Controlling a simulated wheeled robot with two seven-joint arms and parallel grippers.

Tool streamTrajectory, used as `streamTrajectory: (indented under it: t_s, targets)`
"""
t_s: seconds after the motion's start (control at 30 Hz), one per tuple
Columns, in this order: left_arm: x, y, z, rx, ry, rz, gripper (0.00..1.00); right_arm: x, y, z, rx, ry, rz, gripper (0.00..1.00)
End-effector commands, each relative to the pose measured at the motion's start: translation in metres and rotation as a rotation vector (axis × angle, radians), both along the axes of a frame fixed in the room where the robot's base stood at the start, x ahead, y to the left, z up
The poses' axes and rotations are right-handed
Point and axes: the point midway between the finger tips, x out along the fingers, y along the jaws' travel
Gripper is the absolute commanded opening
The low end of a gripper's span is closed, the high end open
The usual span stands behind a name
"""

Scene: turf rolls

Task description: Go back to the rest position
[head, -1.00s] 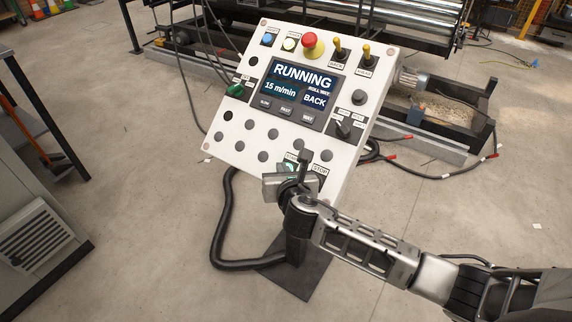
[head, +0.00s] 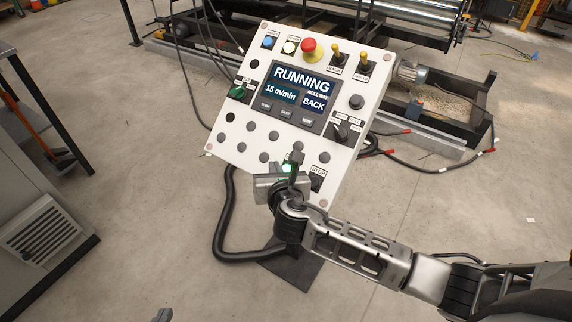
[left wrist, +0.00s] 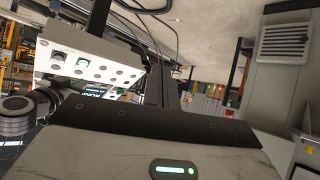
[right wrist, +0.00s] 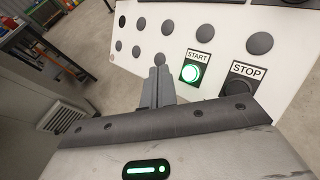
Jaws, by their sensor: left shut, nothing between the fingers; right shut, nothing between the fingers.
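My right gripper (head: 297,158) is shut and empty in front of the lower edge of the tilted white control panel (head: 228,145). In the right wrist view its closed fingers (right wrist: 157,85) are beside the START button (right wrist: 191,73), which glows green; the STOP button (right wrist: 239,85) is dark. In the head view the gripper partly hides START. Only the tip of my left gripper (head: 163,315) shows at the bottom edge of the head view. In the left wrist view its fingers (left wrist: 160,87) are shut and empty, with the panel (left wrist: 80,68) beyond.
The panel screen (head: 298,90) reads RUNNING, 15 m/min, BACK. A black hose (head: 221,215) loops beside the panel's stand. A grey cabinet (head: 40,235) stands at the left and a roller machine (head: 435,110) behind the panel. Open concrete floor lies between cabinet and panel.

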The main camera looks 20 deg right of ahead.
Motion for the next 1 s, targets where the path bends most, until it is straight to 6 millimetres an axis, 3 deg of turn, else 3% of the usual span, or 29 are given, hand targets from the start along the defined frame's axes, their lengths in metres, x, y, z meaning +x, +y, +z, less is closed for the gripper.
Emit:
streamTrajectory:
  t_s: [0.7, 0.77, 0.87, 1.0]
  targets:
    - [0.000, 0.000, -0.002, 0.002, 0.001, 0.000, 0.00, -0.004, 0.002, -0.005, 0.040, 0.011, -0.006, 0.00]
    - [0.000, 0.001, -0.003, 0.003, 0.002, 0.001, 0.00, -0.013, 0.005, -0.015, 0.134, 0.033, -0.024, 0.00]
    - [-0.001, 0.002, -0.008, 0.007, 0.007, 0.003, 0.00, -0.042, 0.015, -0.041, 0.448, 0.101, -0.103, 0.00]
    - [-0.002, 0.005, -0.018, 0.017, 0.013, 0.008, 0.00, -0.104, 0.028, -0.079, 1.110, 0.222, -0.371, 0.00]
